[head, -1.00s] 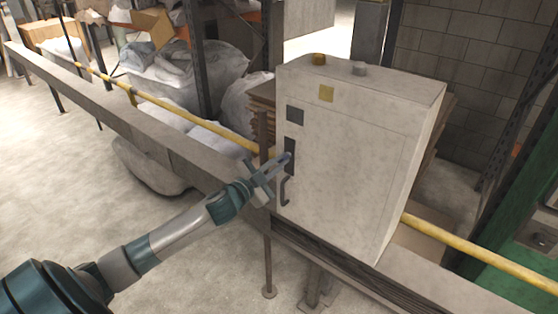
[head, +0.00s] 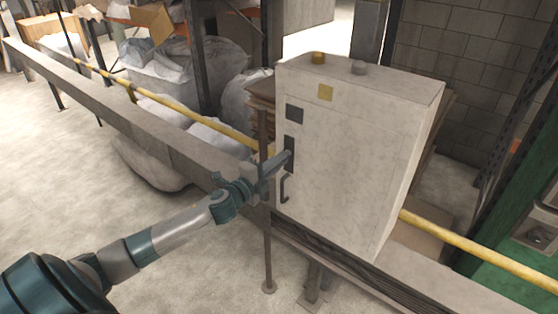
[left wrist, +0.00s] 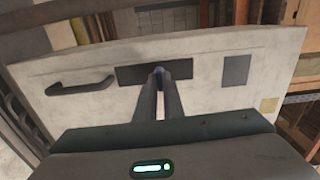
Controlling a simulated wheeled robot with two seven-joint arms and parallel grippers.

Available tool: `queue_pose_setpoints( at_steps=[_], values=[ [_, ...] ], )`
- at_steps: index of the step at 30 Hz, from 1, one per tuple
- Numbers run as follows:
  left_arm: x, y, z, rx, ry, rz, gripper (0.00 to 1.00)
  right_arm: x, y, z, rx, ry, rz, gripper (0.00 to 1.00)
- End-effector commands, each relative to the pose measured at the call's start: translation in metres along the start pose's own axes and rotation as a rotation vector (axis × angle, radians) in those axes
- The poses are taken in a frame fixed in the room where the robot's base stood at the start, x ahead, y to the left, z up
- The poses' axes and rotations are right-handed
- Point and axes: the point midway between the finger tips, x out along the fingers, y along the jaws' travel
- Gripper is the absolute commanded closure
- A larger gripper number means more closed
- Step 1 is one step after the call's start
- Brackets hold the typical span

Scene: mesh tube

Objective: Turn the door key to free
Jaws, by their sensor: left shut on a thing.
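A pale grey cabinet (head: 355,150) stands on a beam, its door facing left. On the door are a dark lock plate (head: 290,153), a dark handle (head: 284,189) below it and a dark square (head: 294,114) above it. My left gripper (head: 287,156) is at the lock plate. In the left wrist view the two fingers (left wrist: 158,72) come together at the middle of the lock plate (left wrist: 126,75), shut on the key. The fingertips hide the key. The handle (left wrist: 80,86) is left of the fingers. My right gripper is in neither view.
A yellow rail (head: 190,117) and a long grey beam (head: 120,125) run past the cabinet. A thin post (head: 266,230) stands just in front of the door's left edge. Open floor (head: 60,190) lies on the left.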

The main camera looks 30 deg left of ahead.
Motion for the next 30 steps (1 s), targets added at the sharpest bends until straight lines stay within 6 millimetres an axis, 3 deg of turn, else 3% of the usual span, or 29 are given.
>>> queue_pose_setpoints(
  at_steps=[17,18,20,30],
  values=[
    [-0.0001,0.0009,-0.0005,0.042,0.001,0.001,1.0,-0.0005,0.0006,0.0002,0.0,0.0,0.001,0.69],
    [-0.0001,0.0009,-0.0006,0.042,0.001,0.001,0.83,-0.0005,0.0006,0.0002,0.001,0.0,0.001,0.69],
    [-0.0001,0.0009,-0.0005,0.042,0.001,0.001,0.73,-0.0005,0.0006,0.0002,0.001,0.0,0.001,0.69],
    [-0.0009,0.0007,-0.0003,0.04,0.0,0.0,0.73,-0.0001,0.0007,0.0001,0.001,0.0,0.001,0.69]
  ],
)
